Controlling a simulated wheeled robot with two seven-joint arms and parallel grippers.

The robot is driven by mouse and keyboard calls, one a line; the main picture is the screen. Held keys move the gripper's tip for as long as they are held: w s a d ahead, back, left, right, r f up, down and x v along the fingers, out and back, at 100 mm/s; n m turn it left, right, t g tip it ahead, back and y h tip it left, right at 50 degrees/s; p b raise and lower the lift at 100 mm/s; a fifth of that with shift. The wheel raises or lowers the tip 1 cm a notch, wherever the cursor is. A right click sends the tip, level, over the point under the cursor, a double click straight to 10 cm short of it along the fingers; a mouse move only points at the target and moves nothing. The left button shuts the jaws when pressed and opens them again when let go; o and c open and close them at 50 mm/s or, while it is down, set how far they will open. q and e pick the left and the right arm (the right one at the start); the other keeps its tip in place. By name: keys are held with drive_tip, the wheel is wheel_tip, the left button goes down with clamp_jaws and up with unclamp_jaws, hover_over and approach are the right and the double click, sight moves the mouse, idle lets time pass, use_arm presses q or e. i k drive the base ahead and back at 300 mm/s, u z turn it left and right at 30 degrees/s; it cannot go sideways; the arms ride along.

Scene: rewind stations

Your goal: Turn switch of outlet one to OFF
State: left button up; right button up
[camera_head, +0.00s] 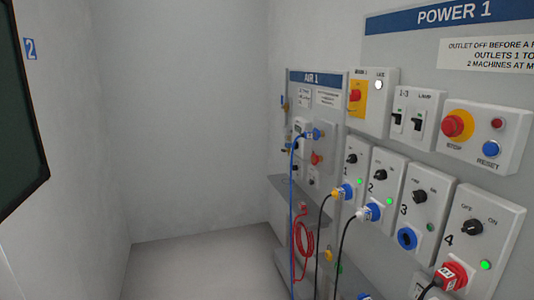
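The POWER 1 panel fills the right side of the head view. Outlet one (357,172) is the leftmost of its outlet boxes, marked 1. Its black rotary switch (352,159) sits near the top of the box; the knob is too small to read its position. A green light (360,182) glows on this box. A plug with a yellow part (337,194) and a black cable sits at its blue socket (347,191). Neither of my grippers is in view.
Above are a red stop button (453,125) and a blue reset button (490,149). The AIR 1 panel (330,80) with hanging hoses is further back. Floor at left is clear.

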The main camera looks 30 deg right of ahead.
sight(352, 159)
drive_tip(key=u, duration=0.15)
drive_tip(key=i, duration=1)
drive_tip(key=z, duration=0.75)
drive_tip(key=i, duration=0.55)
drive_tip(key=z, duration=0.55)
